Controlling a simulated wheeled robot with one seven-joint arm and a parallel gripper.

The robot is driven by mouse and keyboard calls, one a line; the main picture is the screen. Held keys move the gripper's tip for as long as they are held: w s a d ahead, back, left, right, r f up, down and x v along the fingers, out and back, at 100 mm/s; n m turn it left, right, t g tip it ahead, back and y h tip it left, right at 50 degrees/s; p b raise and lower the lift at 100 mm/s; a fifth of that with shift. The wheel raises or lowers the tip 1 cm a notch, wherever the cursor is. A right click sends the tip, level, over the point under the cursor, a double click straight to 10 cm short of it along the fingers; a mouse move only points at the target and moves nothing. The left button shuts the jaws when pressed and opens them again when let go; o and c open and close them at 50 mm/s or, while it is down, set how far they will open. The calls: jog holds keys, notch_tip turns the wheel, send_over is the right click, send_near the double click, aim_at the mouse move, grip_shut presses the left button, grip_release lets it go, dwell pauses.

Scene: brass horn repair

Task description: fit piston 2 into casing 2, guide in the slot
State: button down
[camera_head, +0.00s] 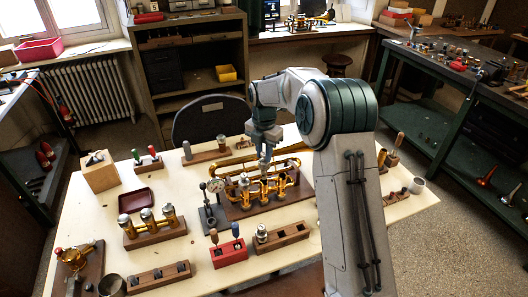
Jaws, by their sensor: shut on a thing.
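My gripper (264,158) is over the brass horn valve assembly (268,190) at the middle of the table. It points down and is shut on a slim, pale metal piece, which I take to be piston 2 (264,168). The piece is small here and partly covered by the fingers. The assembly has several upright brass casings in a row on a dark wooden base. The held piece is close above the middle casing, which I take as casing 2 (264,188). I cannot tell whether they touch. The guide and slot are too small to see.
A dial gauge stand (210,215) is left of the horn. In front are a wooden block with holes (292,234), a red tool holder (229,254) and a wooden rack (157,237) of brass-and-silver cylinders. A dark red tray (135,200) lies left. Bare tabletop (178,196) lies between.

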aim_at(264, 161)
jog(key=shift+f, duration=0.2)
jog(key=shift+f+b, duration=1.9)
jog(key=shift+f, duration=1.35)
jog(key=c, duration=1.2)
grip_release()
jog(key=shift+o, duration=0.2)
notch_tip(264, 161, up, 13)
jog(key=shift+f+b, duration=0.1)
jog(key=shift+b, duration=0.3)
jog(key=shift+r, duration=0.55)
